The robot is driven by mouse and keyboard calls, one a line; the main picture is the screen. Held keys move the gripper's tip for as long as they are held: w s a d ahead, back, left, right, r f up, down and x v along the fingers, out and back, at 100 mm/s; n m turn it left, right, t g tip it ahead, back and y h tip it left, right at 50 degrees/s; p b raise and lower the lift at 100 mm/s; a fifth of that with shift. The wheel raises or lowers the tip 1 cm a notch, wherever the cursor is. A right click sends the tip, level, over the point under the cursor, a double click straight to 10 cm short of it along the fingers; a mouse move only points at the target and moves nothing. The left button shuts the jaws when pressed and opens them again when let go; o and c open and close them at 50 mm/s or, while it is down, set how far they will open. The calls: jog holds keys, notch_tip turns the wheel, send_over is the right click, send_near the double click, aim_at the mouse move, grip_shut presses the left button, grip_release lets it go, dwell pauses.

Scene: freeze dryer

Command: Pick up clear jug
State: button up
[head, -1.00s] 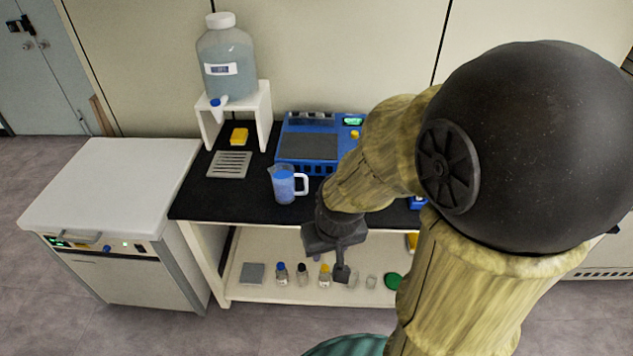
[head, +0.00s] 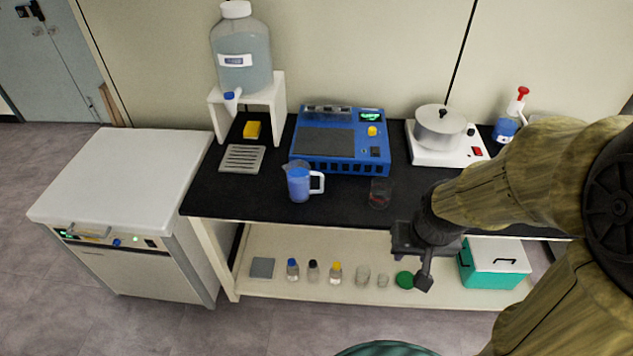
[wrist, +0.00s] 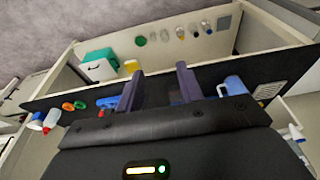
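The clear jug (head: 299,183) has a white handle on its right side and blue contents. It stands upright on the black worktop, left of centre, in front of the blue device. In the wrist view the jug (wrist: 233,86) shows right of the fingers. My gripper (head: 424,280) is in front of the bench, right of the jug and apart from it. In the wrist view my gripper (wrist: 161,88) has its two fingers spread with a gap between them and holds nothing.
A small clear beaker (head: 380,194) stands right of the jug near the front edge. The blue device (head: 336,142) is behind. A slotted plate (head: 242,159) and a white stand (head: 279,100) with a big bottle (head: 242,60) are left. A hotplate (head: 427,157) carries a pot.

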dwell(0.3)
jog(key=w+a+f+m+t+y+b, duration=0.7)
jog(key=w+a+f+m+t+b, duration=0.4)
jog(key=w+a+f+m+b, duration=0.75)
jog(key=w+f+m+t+h, duration=0.1)
jog(key=m, duration=0.4)
jog(key=w+f+m+t+h+b, duration=0.1)
jog(key=m+t+h, duration=0.1)
jog(key=m, duration=0.4)
jog(key=w+f+m+t+h, duration=0.1)
jog(key=f+m+h, duration=0.1)
jog(key=m, duration=0.3)
jog(key=shift+m, duration=0.25)
jog(key=shift+w, duration=0.15)
